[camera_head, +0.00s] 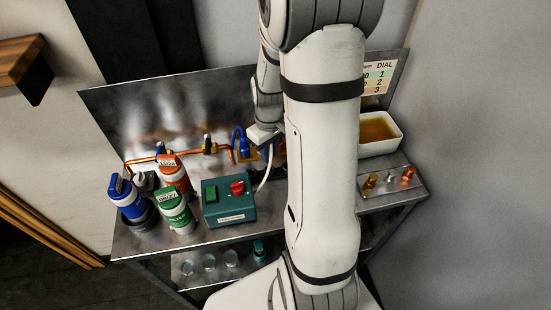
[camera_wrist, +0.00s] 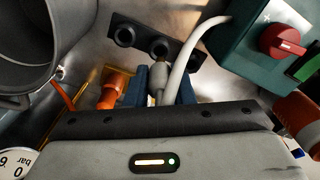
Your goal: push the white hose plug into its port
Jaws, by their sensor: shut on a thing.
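The white hose (camera_wrist: 181,62) curves down beside the teal box and ends between my fingers. My gripper (camera_wrist: 159,88) is shut on its plug, whose grey end (camera_wrist: 158,74) shows between the blue fingers. The plug end points at the middle opening of a black port bar (camera_wrist: 160,46) with three round ports. It looks very near that port; I cannot tell whether it touches or has entered. In the head view my gripper (camera_head: 262,138) is at the back of the bench, with the white hose (camera_head: 265,177) hanging below it.
A teal box (camera_head: 228,201) with a red knob stands close to the gripper. An orange fitting (camera_wrist: 113,88) is just left of the fingers. Several bottles, including a blue one (camera_head: 127,204), stand at left. A tray of amber liquid (camera_head: 397,145) is at right.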

